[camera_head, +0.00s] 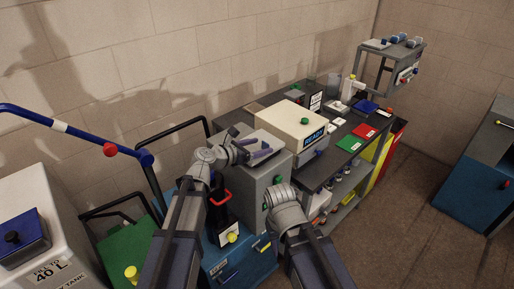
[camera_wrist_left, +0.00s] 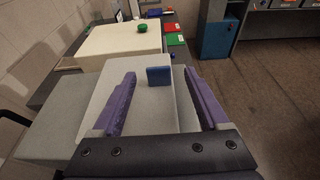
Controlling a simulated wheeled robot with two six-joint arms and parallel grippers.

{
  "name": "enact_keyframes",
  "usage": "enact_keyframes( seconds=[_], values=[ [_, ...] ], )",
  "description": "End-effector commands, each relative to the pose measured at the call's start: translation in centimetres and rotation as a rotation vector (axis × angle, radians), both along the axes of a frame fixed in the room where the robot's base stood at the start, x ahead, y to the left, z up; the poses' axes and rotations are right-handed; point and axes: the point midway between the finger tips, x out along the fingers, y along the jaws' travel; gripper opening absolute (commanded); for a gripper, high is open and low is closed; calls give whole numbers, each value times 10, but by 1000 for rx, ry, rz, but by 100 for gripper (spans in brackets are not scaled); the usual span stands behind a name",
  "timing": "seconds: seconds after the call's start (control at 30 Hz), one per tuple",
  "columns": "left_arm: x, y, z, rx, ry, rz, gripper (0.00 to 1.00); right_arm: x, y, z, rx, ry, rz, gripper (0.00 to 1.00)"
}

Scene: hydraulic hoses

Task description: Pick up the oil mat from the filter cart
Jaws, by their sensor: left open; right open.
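My left gripper (camera_head: 262,153) is open above a grey cabinet (camera_head: 251,180). In the left wrist view its purple fingers (camera_wrist_left: 160,105) stand wide apart over a flat pale-grey panel (camera_wrist_left: 146,122). A small blue block (camera_wrist_left: 159,76) stands on the panel, beyond and between the fingertips, apart from both. I cannot tell whether this panel is the oil mat, nor which unit is the filter cart. A blue wheeled-looking unit (camera_head: 250,268) with a yellow knob stands below the arms. My right gripper (camera_head: 279,194) is low beside the grey cabinet, its fingers hidden behind its wrist.
A beige box (camera_head: 285,126) marked READY stands just beyond the grey cabinet. A dark bench behind it holds red (camera_head: 364,131) and green (camera_head: 349,144) pads. A white tank (camera_head: 30,215) and a green-topped unit (camera_head: 128,252) stand left. Floor at right is clear.

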Motion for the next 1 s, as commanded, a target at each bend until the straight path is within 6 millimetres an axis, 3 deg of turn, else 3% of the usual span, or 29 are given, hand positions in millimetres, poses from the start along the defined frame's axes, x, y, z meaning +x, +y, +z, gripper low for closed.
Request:
enact_keyframes(
  seconds=[0.2, 0.47, 1.0],
  values=[
    [25, -21, -10, 0, 0, -2, 78, 0, 0, -10, 0, 0, 0, 50],
    [26, -24, -10, 0, 0, -1, 78, 0, 0, -10, 0, 0, 0, 50],
    [26, -24, -10, 0, 0, -1, 17, 0, 0, -10, 0, 0, 0, 50]
  ],
)
